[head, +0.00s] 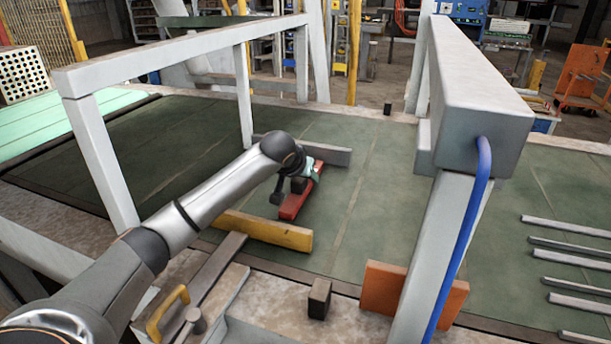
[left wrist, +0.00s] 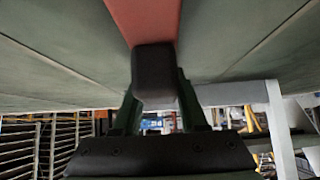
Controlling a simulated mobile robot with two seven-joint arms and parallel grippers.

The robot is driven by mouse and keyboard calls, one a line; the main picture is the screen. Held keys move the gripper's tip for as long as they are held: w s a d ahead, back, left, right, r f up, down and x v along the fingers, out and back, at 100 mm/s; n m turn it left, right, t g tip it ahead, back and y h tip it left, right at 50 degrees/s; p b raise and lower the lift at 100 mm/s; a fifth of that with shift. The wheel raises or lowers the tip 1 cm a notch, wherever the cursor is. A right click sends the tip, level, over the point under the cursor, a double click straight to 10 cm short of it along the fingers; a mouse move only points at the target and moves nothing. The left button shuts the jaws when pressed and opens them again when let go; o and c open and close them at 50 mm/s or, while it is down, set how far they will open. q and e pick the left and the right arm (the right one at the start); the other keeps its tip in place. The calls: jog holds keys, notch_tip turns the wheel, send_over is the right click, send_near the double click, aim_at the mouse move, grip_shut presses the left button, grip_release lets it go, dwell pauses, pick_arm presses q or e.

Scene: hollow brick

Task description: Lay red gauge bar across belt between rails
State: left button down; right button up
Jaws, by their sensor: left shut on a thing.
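The red gauge bar (head: 290,208) is over the green belt (head: 375,200), between a yellow rail (head: 265,230) on the near side and a grey rail (head: 335,155) on the far side. Its length runs from near to far. I cannot tell whether it touches the belt. My left gripper (head: 303,178) is at the bar's middle, shut on its dark block-shaped grip. In the left wrist view the dark grip (left wrist: 155,72) sits between the fingers (left wrist: 158,100), with the red bar (left wrist: 145,18) beyond it. My right gripper is not in view.
A grey gantry frame (head: 170,55) spans the belt on the left. A thick grey beam on a post (head: 470,90) with a blue hose (head: 470,225) stands on the right. An orange plate (head: 380,290) and a dark block (head: 319,298) stand near the front edge. Several grey bars lie far right.

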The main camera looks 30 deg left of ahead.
pick_arm(q)
jog(key=shift+c, duration=2.2)
grip_release()
jog(key=shift+r, duration=0.1)
jog(key=b+v, duration=0.1)
jog(key=v, duration=1.1)
jog(key=shift+a, duration=0.1)
